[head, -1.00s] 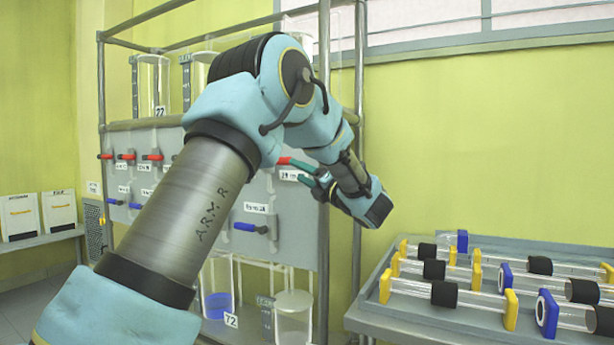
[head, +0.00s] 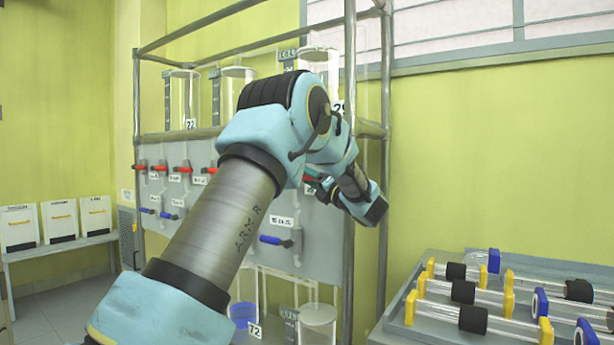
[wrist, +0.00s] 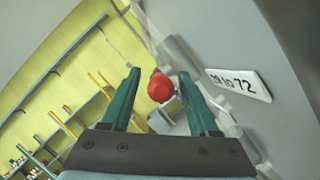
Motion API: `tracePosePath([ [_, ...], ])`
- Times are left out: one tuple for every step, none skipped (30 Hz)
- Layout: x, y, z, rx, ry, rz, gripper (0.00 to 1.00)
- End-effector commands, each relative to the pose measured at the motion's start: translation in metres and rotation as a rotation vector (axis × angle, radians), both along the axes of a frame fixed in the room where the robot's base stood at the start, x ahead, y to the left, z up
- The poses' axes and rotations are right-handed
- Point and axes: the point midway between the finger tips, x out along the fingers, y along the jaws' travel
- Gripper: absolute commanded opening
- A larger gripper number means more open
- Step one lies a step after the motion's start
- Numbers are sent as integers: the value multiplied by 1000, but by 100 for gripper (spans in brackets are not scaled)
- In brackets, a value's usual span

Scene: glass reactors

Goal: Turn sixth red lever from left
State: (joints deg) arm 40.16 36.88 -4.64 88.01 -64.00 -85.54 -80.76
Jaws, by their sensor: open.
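A grey panel (head: 285,185) carries a row of red levers. Several (head: 180,169) show at the left, and my arm hides part of the row. One red lever (head: 312,180) lies at the panel's right end, partly covered by my gripper (head: 320,187). In the wrist view, my gripper (wrist: 159,74) has its two teal fingers apart. The round red end of a lever (wrist: 160,88) appears between them. Contact with either finger cannot be made out.
Blue levers (head: 276,240) sit lower on the panel. A metal frame post (head: 349,150) stands close to my gripper. A tray (head: 400,320) of glass tubes is at the lower right. White boxes (head: 60,220) stand on a bench at the left.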

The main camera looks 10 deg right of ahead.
Motion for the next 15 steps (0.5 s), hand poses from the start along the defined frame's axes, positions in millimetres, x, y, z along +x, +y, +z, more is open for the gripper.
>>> tracePosePath([
  [1,0,0,0,0,0,61],
  [1,0,0,0,0,0,61],
  [1,0,0,0,0,0,61],
  [1,0,0,0,0,0,61],
  [0,0,0,0,0,0,61],
  [0,0,0,0,0,0,61],
  [0,0,0,1,0,0,60],
  [0,0,0,1,0,0,56],
  [0,0,0,1,0,0,52],
  [0,0,0,0,0,0,48],
  [0,0,0,1,0,0,45],
  [0,0,0,1,0,0,40],
  [0,0,0,1,0,0,37],
  [0,0,0,1,0,0,34],
  [0,0,0,0,0,0,29],
])
